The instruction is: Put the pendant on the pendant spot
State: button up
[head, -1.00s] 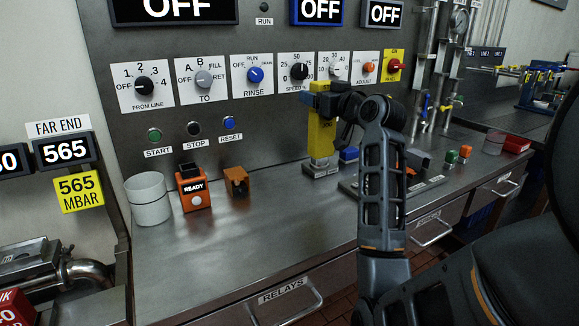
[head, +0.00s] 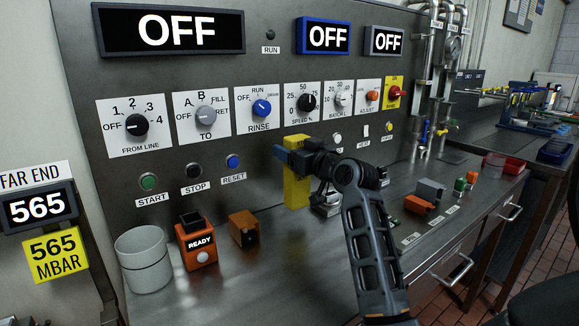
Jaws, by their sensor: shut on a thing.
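The yellow block (head: 296,186), which I take to be the pendant, stands upright in front of the control panel. My gripper (head: 292,158) is shut on its upper part, reaching in from the right. The block's lower end is close above or on the bench; I cannot tell which. A small grey stand with a label (head: 326,207) is just right of the block, partly behind my arm, and its label is too small to read. I cannot make out for sure which place is the pendant spot.
A white cup (head: 145,262), an orange READY box (head: 197,244) and a brown-orange block (head: 243,230) stand left on the steel bench (head: 260,285). An orange-and-grey piece (head: 424,197) and green pieces lie right of my arm. The bench's front middle is clear.

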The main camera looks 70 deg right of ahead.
jog(key=shift+w+a+f, duration=0.1)
jog(key=shift+w+f, duration=0.05)
jog(key=shift+f, duration=0.6)
jog(key=shift+w+a+f, duration=0.15)
jog(key=shift+f, duration=0.6)
jog(key=shift+w+a+f, duration=0.1)
jog(key=shift+w+f, duration=0.05)
jog(key=shift+f, duration=0.75)
jog(key=o, duration=1.7)
jog(key=b, duration=0.2)
send_near(289, 167)
jog(key=shift+s+d+f, duration=0.2)
jog(key=shift+d+f, duration=0.5)
jog(key=shift+d, duration=0.25)
